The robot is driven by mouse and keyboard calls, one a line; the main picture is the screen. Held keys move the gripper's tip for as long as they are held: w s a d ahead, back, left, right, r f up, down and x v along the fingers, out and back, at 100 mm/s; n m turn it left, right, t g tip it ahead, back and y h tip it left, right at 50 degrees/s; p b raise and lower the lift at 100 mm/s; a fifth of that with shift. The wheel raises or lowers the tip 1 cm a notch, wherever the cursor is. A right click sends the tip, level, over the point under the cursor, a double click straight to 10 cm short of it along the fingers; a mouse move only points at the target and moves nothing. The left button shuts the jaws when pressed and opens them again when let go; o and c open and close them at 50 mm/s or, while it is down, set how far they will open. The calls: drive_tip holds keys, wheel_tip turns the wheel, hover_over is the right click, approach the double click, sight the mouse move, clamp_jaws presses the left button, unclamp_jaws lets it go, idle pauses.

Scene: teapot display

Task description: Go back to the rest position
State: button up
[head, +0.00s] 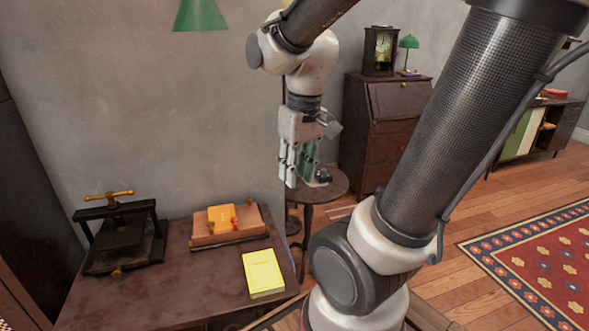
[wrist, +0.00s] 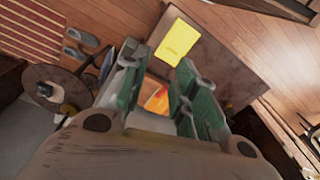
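My gripper (head: 298,172) hangs from my raised arm, fingers pointing down, above and behind the right side of the desk in the head view. In the wrist view its green-padded fingers (wrist: 160,72) stand apart with nothing between them. Through the gap I see part of an orange book (wrist: 157,98) well below. In the head view that orange book (head: 222,218) lies on a wooden stand (head: 228,239) with a small red item by it. A yellow book (head: 263,273) lies flat on the desk to the right; it also shows in the wrist view (wrist: 178,42).
A dark book press (head: 120,240) stands at the left of the desk (head: 180,290). A small round table (head: 325,190) with dark items stands behind my gripper. A cabinet (head: 390,130) with a clock (head: 380,50) and green lamp (head: 408,44) is beyond. Open floor lies right.

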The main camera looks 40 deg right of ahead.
drive_tip(key=shift+s+r, duration=0.2)
drive_tip(key=s+d+r+t, duration=0.1)
drive_tip(key=s+r+t, duration=0.2)
drive_tip(key=r, duration=0.2)
drive_tip(key=shift+s+d+h, duration=0.15)
drive_tip(key=shift+s+h, duration=0.15)
drive_tip(key=shift+s, duration=0.05)
idle(0.9)
